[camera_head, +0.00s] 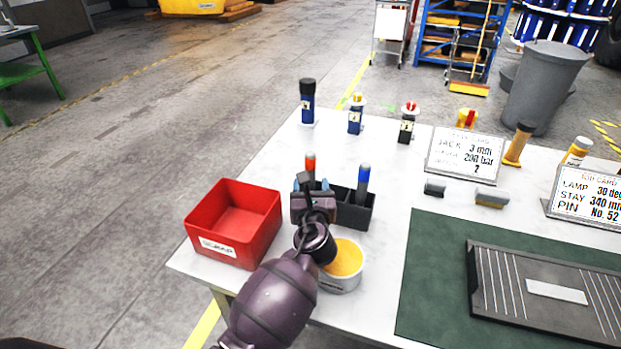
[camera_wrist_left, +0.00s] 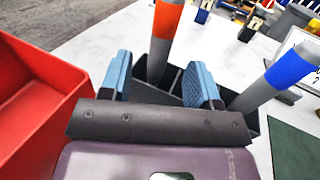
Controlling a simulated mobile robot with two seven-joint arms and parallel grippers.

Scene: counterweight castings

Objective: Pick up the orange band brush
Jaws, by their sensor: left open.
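The orange band brush (camera_head: 310,164) stands upright in a dark holder (camera_head: 356,212). In the left wrist view its grey handle with the orange band (camera_wrist_left: 167,20) rises in the gap between my fingers. My left gripper (camera_head: 311,186) is open at the near side of the holder. In the left wrist view the blue fingertips (camera_wrist_left: 160,78) stand apart, and I cannot tell whether the handle is fully between them. The brush's lower end is hidden in the holder. A blue band brush (camera_head: 363,182) stands in the holder to the right; it also shows in the wrist view (camera_wrist_left: 282,72).
A red bin (camera_head: 213,244) is left of my gripper. A tub of yellow material (camera_head: 342,268) is close to my wrist on the right. A blue-black torch-like cylinder (camera_head: 308,101) and several small bottles stand farther back. A green mat (camera_head: 432,262) lies right.

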